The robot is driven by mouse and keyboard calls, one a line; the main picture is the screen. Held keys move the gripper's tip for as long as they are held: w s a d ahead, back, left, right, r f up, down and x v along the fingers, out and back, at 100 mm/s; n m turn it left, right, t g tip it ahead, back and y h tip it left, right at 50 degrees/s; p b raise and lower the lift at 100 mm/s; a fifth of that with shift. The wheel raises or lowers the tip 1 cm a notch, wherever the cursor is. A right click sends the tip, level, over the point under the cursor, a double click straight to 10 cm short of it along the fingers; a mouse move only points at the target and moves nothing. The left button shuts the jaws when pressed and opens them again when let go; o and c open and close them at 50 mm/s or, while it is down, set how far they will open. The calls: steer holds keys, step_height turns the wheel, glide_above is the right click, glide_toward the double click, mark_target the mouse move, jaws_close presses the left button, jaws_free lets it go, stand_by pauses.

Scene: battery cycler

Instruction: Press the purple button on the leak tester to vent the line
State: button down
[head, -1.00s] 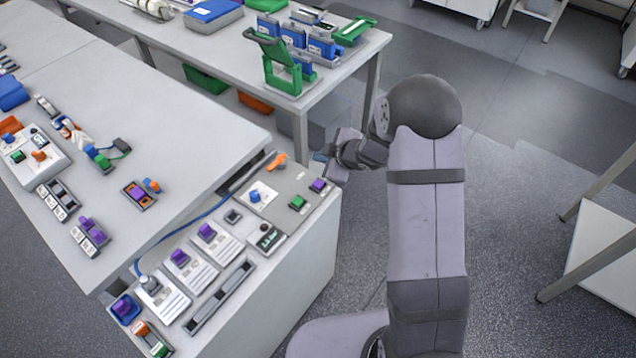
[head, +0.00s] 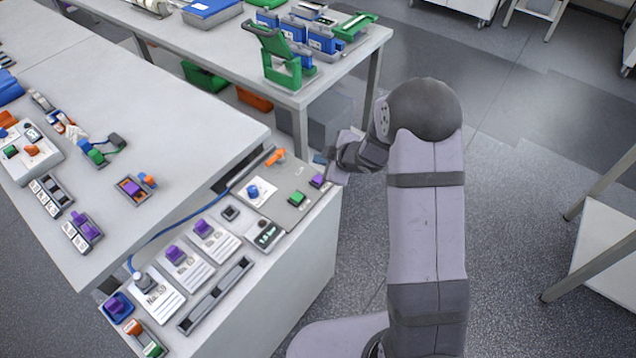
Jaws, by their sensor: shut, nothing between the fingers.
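The leak tester (head: 277,212) is a grey panel at the right end of the lower bench. It carries a blue knob, an orange lever, a small display, a green button (head: 297,198) and a purple button (head: 317,181). The purple button sits near the panel's right corner. My gripper (head: 324,164) is shut and empty, just above and right of the purple button in the picture. It is small in view, and I cannot tell whether its tips touch the button.
Cards with purple knobs (head: 177,255) and a dark slotted rail (head: 215,295) lie left of the tester. A blue hose (head: 165,238) runs along the bench. A green stand (head: 280,62) is on the back table.

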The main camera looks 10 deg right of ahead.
mark_target(321, 181)
steer(key=shift+f+b, duration=1.9)
steer(key=shift+f, duration=0.7)
steer(key=shift+f, duration=0.1)
steer(key=shift+f+b, duration=0.3)
steer(key=shift+f, duration=0.05)
steer(key=shift+f+b, duration=0.35)
steer(key=shift+f, duration=0.15)
stand_by(1.0)
steer(key=shift+r+p, duration=0.95)
step_height(321, 181, up, 5)
steer(key=p, duration=0.5)
